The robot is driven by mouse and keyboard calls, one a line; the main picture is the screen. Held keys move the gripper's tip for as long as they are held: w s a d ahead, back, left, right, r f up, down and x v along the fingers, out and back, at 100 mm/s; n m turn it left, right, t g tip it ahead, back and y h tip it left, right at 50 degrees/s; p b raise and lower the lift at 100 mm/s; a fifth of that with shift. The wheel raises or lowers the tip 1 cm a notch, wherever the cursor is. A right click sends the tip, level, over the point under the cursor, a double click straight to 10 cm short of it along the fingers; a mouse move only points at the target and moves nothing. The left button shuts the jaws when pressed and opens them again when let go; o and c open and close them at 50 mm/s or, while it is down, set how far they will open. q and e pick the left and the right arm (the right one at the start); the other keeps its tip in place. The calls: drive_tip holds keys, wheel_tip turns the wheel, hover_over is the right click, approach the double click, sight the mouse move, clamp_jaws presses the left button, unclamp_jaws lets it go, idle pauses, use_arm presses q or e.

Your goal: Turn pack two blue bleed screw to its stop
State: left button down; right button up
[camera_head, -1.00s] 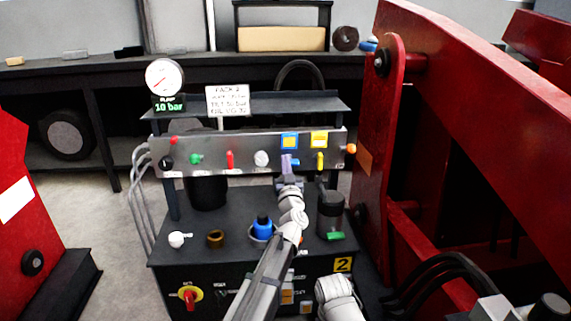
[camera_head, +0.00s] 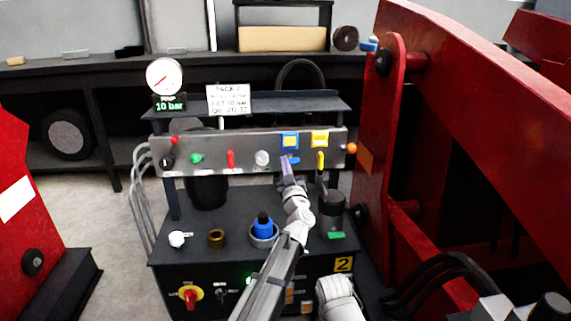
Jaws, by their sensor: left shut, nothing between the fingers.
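The fingertips hide part of the screw. My right gripper is not in view; a white arm link of mine shows at the bottom.
A yellow lever (camera_head: 320,162) stands close right of the gripper, with an orange knob (camera_head: 351,148) beyond. A blue-capped filler (camera_head: 263,226) is near my left forearm. The red frame (camera_head: 385,130) bounds the right side. The gauge (camera_head: 164,77) display reads 10 bar.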

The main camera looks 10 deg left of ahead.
use_arm(q)
drive_tip(key=f+n+g+y+p, duration=0.1)
drive_tip(key=n, duration=0.4)
drive_tip(key=n+g+y+p, duration=0.1)
drive_tip(key=n+g, duration=0.1)
drive_tip(key=n, duration=0.3)
drive_tip(key=f+n+g+y+p, duration=0.1)
drive_tip(key=n+g, duration=0.1)
drive_tip(key=n, duration=0.4)
drive_tip(key=shift+w+d+f+p, duration=0.1)
drive_tip(key=shift+d+f+p, duration=0.2)
drive_tip(key=shift+f, duration=0.05)
idle(0.4)
wheel_tip(320, 180, up, 10)
drive_tip(key=p, duration=1)
